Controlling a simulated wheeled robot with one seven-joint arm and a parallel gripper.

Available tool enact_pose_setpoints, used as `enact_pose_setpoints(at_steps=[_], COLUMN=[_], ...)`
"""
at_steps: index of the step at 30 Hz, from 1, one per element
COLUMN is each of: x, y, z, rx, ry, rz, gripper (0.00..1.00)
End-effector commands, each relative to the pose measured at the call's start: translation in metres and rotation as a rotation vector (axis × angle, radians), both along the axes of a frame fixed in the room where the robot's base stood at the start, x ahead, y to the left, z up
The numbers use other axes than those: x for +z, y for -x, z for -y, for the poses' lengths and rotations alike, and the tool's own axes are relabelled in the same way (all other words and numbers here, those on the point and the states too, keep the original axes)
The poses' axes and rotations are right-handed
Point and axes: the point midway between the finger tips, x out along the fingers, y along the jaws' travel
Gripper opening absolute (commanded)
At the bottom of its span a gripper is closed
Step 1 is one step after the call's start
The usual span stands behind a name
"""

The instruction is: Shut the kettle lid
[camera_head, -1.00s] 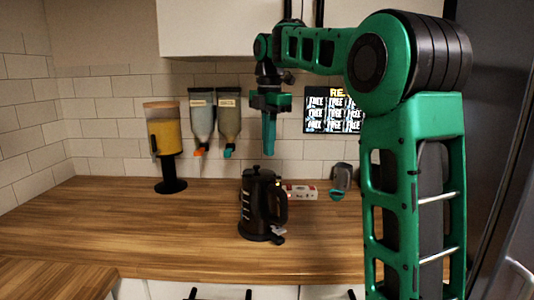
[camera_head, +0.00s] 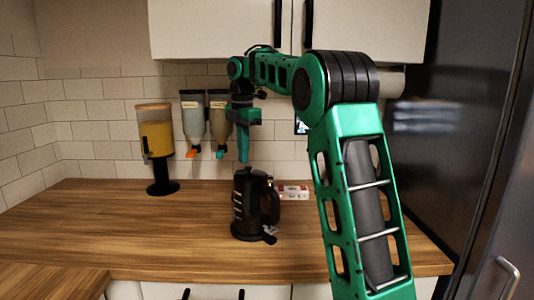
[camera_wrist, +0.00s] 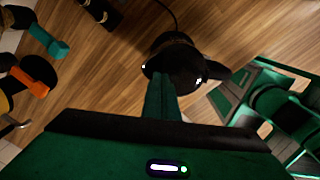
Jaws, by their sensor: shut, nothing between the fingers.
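The black kettle (camera_head: 250,212) stands upright on the wooden counter, with its handle on the right in the head view. Its lid (camera_head: 247,173) is at the top and looks down on the body in the head view. The wrist view shows the dark kettle top (camera_wrist: 178,68) from above. My gripper (camera_head: 243,158) points straight down, its green fingers together and empty, with the tips just above the left part of the lid. In the wrist view the fingers (camera_wrist: 160,95) overlap the kettle's edge; I cannot tell whether they touch it.
A dispenser with yellow contents (camera_head: 158,145) stands on the counter at left. Two wall dispensers (camera_head: 194,122) hang behind my gripper. A small red and white box (camera_head: 292,191) lies behind the kettle at right. The counter (camera_head: 120,225) left of the kettle is clear.

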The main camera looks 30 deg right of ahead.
Motion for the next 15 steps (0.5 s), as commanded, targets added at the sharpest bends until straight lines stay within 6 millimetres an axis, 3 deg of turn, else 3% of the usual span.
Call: enact_pose_setpoints(at_steps=[15], x=[-0.019], y=[-0.012], z=[-0.002], rx=[0.001], ry=[0.0], rz=[0.0], gripper=[0.0])
